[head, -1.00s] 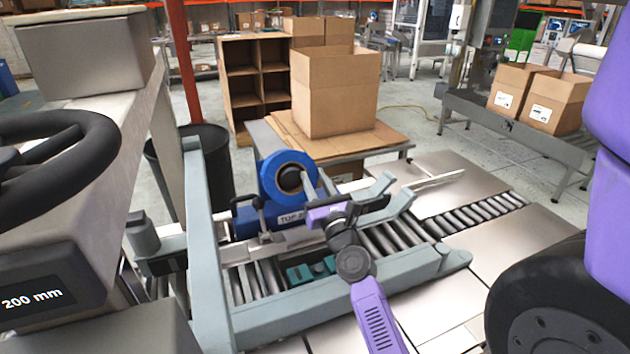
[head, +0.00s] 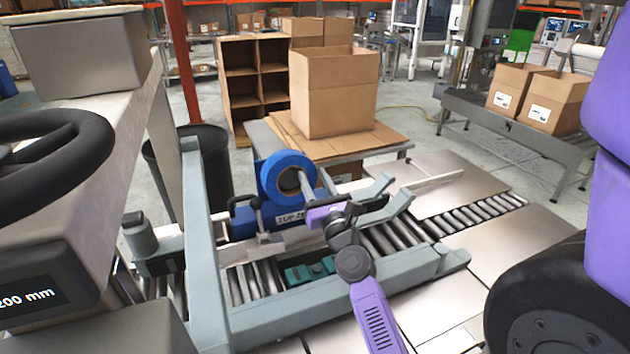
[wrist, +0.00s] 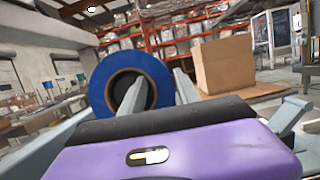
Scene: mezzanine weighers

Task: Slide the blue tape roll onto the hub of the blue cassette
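The blue tape roll (head: 271,172) stands upright above the back of the blue cassette (head: 243,226), its tan-lined core facing me. The cassette carries a white label and lies on the roller bed. My gripper (head: 303,181) is at the right side of the roll. In the wrist view, the fingers (wrist: 158,76) straddle the wall of the roll (wrist: 101,82). The left finger points into the dark core and the right finger lies along the outer rim. The gripper looks shut on that wall, though the contact is not clear. The hub is hidden or too dark to tell from the core.
A grey frame (head: 205,255) surrounds the roller bed. Teal parts (head: 305,271) lie on the rollers in front. An open carton (head: 330,95) stands on a table behind. Steel plates (head: 440,190) lie to the right. A dark bin (head: 210,160) stands behind left.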

